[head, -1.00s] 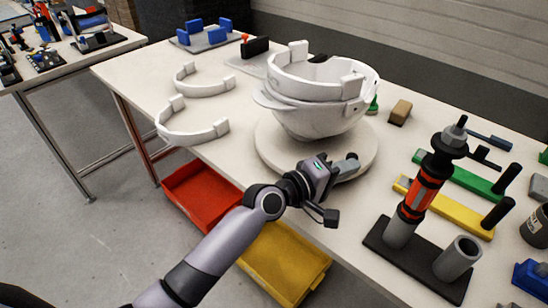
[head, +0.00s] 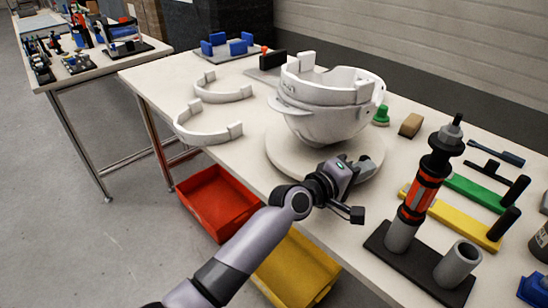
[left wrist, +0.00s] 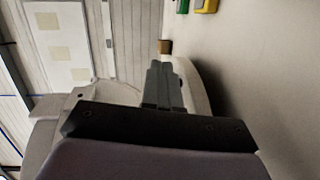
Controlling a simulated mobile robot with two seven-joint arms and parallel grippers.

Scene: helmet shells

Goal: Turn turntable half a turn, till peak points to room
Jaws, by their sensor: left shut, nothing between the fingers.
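A white helmet shell (head: 325,115) sits open side up on the round white turntable (head: 285,160) near the table's middle. Its peak seems to be the lip at the shell's lower left (head: 284,107), facing left and somewhat towards me; its outline is unclear. My left gripper (head: 366,166) is shut and empty at the turntable's near right rim, below the shell. Whether it touches the disc is unclear. In the left wrist view the closed fingers (left wrist: 163,85) lie beside the pale curved disc edge (left wrist: 195,88). My right gripper is not in view.
Two white bands (head: 207,132) lie left of the turntable. A black stand (head: 415,265) with a red and black tool (head: 424,185) stands close to the right of my arm. Red (head: 217,200) and yellow (head: 298,268) bins are below the table edge.

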